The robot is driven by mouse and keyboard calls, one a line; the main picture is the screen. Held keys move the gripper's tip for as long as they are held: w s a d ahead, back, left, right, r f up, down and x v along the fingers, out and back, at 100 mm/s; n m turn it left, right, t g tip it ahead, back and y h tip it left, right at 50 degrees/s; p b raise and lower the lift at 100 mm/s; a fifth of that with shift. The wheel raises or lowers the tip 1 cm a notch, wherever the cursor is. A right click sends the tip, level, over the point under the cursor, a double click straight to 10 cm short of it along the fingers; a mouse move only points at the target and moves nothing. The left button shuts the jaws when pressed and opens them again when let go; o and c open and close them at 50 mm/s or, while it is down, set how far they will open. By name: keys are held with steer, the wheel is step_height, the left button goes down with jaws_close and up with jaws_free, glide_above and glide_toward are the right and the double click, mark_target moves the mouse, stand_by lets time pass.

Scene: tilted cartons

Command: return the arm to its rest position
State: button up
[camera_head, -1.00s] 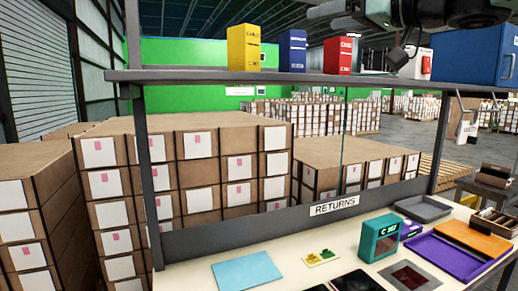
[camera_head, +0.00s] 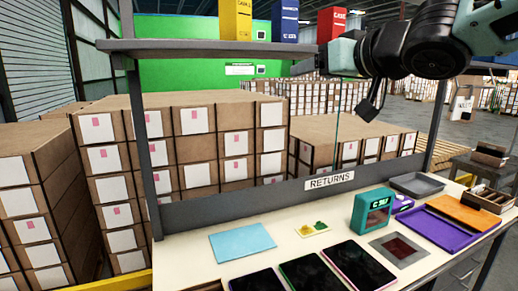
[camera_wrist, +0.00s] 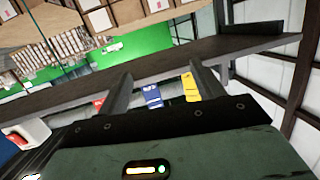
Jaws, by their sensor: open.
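My arm (camera_head: 425,45) reaches in from the upper right of the head view, in front of the shelf. In the wrist view my gripper (camera_wrist: 160,78) shows two dark fingers set wide apart, with nothing between them. The shelf and cartons appear upside down beyond the fingers.
A shelf (camera_head: 215,46) holds yellow (camera_head: 236,18), blue (camera_head: 285,20) and red (camera_head: 331,22) cartons close to my arm. Below, the returns table (camera_head: 215,270) carries a teal device (camera_head: 371,210), a purple tray (camera_head: 440,240), a grey tray (camera_head: 420,184) and several tablets.

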steer(key=s+f+g+h+b, duration=0.1)
steer(key=s+f+g+h, duration=0.3)
steer(key=f, duration=0.7)
steer(key=s+f+g, duration=0.2)
steer(key=s+f, duration=0.4)
steer(key=f, duration=0.5)
steer(key=s+d+f+n+g+h, duration=0.1)
steer(key=s+f+g, duration=0.2)
steer(key=s+f, duration=0.3)
steer(key=s+d+f+n+g+h+b, duration=0.1)
steer(key=s+f+g, duration=0.3)
steer(key=s, duration=1)
step_height(320, 180, down, 3)
steer(key=shift+s+d+f+n+g+h, duration=0.2)
steer(key=shift+d+n+g+h, duration=0.1)
steer(key=shift+d+h, duration=0.2)
steer(key=shift+w, duration=0.1)
